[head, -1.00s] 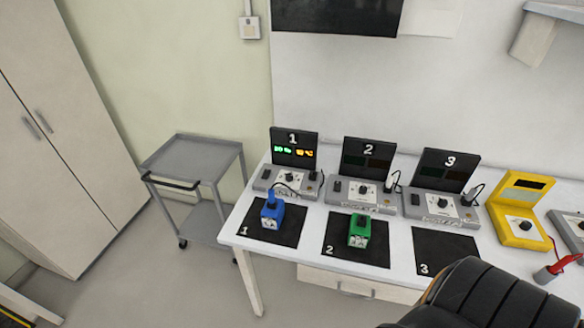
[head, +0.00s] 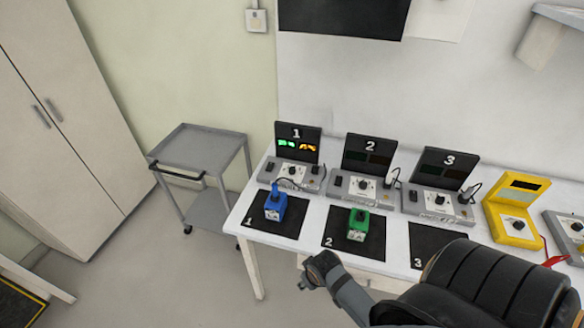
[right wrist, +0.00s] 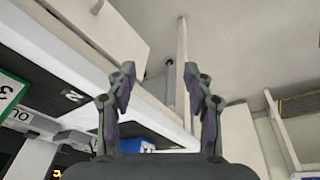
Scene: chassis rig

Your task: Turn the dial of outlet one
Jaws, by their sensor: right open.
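Outlet one is the grey unit (head: 305,180) at the left end of the bench, under a black display (head: 297,145) marked 1 with green and orange readouts lit. Its dial (head: 292,171) is a small dark knob on a pale face. A blue box (head: 275,207) stands on the black mat (head: 293,230) marked 1, in front of the unit. My right gripper (head: 316,272) is in front of the bench's front edge, below mat 2 in the picture and well apart from the dial. In the right wrist view it (right wrist: 159,72) is open and empty. My left gripper is out of view.
Units two (head: 362,187) and three (head: 438,203) stand to the right with dark displays. A green box (head: 358,225) sits on mat 2. A yellow meter (head: 517,208) is farther right. A grey cart (head: 200,165) stands left of the bench. The floor before the bench is clear.

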